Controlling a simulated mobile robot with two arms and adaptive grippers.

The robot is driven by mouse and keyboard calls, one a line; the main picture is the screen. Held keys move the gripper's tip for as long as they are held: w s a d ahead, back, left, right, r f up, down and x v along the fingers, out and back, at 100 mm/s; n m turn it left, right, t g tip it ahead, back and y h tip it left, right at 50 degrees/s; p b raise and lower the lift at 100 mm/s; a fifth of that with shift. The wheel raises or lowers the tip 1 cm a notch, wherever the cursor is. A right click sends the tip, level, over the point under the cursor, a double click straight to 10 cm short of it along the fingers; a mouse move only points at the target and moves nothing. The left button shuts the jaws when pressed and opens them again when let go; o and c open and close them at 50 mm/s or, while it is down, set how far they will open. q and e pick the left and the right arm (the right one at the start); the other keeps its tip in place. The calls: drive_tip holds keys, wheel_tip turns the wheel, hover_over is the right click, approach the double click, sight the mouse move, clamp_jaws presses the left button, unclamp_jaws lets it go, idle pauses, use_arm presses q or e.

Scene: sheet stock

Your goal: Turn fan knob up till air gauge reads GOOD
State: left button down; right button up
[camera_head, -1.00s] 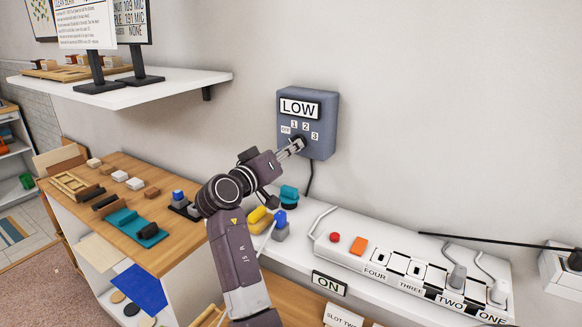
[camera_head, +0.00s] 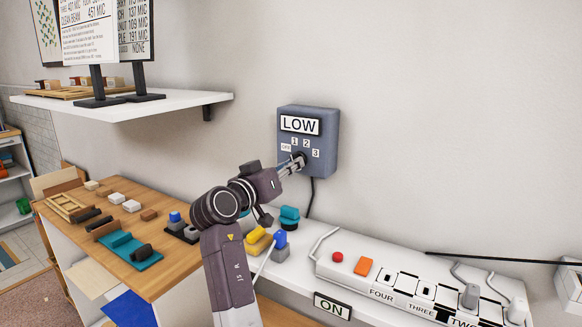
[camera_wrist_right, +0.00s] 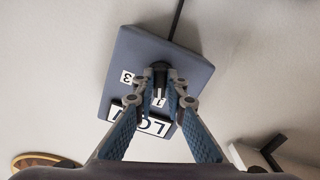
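The grey-blue fan control box (camera_head: 325,135) is on the wall, with a gauge plate (camera_head: 300,124) reading LOW. Below are the marks OFF, 1, 2 and 3 around the dark fan knob (camera_head: 301,157). My right gripper (camera_head: 294,163) is at the knob, its fingers pointing into the box's front. In the right wrist view the box appears upside down, and the gripper (camera_wrist_right: 161,80) has a fingertip close on each side of the knob (camera_wrist_right: 160,67), seemingly shut on it. The fingers hide part of the dial, so the knob's setting is unclear. My left gripper is out of view.
A white shelf (camera_head: 190,93) with display stands juts out at upper left. Below the box, a white ledge carries a power strip (camera_head: 400,285) and small coloured pieces. A wooden bench (camera_head: 180,262) holds blocks at left. The wall right of the box is clear.

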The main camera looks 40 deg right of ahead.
drive_tip(key=o, duration=0.4)
drive_tip(key=shift+d, duration=0.25)
drive_tip(key=shift+a, duration=0.15)
drive_tip(key=v, duration=0.7)
drive_tip(key=shift+s+a, duration=0.1)
drive_tip(key=shift+a, duration=0.05)
idle(2.2)
